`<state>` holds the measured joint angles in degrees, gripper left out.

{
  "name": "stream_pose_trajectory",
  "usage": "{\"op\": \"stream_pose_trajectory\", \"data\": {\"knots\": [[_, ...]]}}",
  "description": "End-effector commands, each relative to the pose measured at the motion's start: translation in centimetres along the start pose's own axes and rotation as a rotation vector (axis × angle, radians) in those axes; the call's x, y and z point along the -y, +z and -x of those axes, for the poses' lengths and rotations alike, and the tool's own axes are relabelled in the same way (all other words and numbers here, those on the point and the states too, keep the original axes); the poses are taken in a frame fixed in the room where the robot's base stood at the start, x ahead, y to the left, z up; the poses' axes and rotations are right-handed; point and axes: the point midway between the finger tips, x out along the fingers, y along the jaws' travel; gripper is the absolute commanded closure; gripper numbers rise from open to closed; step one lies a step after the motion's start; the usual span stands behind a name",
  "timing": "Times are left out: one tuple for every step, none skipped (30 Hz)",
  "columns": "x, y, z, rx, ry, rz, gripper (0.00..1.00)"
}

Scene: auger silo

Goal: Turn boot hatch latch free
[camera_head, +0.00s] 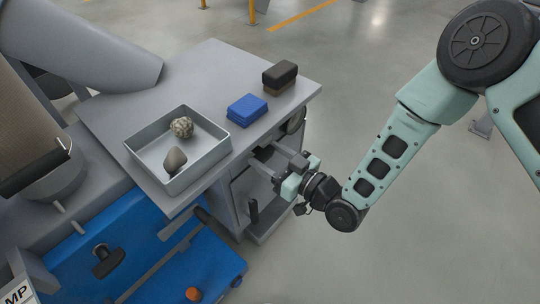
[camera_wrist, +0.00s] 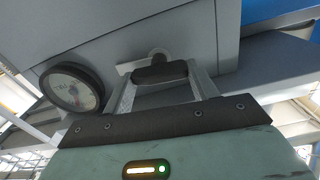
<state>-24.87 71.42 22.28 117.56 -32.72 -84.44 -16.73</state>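My gripper (camera_head: 274,160) is at the front of the grey cabinet, under its overhanging top. In the wrist view its two pale fingers (camera_wrist: 163,78) stand wide apart. A dark, rounded handle (camera_wrist: 160,72) on a light round mount lies across the space between the fingers and looks like the latch. Its ends come close to both fingers; whether they touch, I cannot tell. In the head view my gripper and the cabinet top hide this handle. A black upright handle (camera_head: 253,211) is on the cabinet front, lower and left of my gripper.
A round gauge (camera_wrist: 72,88) is left of the fingers. On the cabinet top are a grey tray (camera_head: 133,153) with two lumps, a blue block (camera_head: 246,110) and a dark brush-like block (camera_head: 280,76). A blue panel (camera_head: 150,240) stands at lower left.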

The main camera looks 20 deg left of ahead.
Motion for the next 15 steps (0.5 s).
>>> {"op": "stream_pose_trajectory", "data": {"knots": [[0.02,0.02,0.02,0.0,0.0,0.007,0.65],[0.04,0.01,0.02,0.0,-0.001,0.017,0.65],[0.07,0.0,0.02,0.0,-0.001,0.036,0.65],[0.1,-0.01,0.01,0.0,-0.002,0.055,0.65],[0.13,-0.01,0.0,0.0,-0.002,0.073,0.65],[0.14,-0.01,0.0,0.0,-0.002,0.093,0.65],[0.12,0.01,0.01,0.0,-0.002,0.101,0.65],[0.11,0.02,0.02,0.0,-0.001,0.103,0.65],[0.09,0.02,0.02,0.0,-0.001,0.103,0.65],[0.09,0.03,0.03,0.0,-0.001,0.103,0.65],[0.09,0.03,0.03,0.0,-0.001,0.103,0.65],[0.09,0.03,0.03,0.0,-0.001,0.103,0.65],[0.09,0.03,0.03,0.0,-0.001,0.103,0.65],[0.09,0.03,0.03,0.0,-0.001,0.103,0.39],[0.09,0.03,0.04,0.0,-0.001,0.103,0.28]]}}
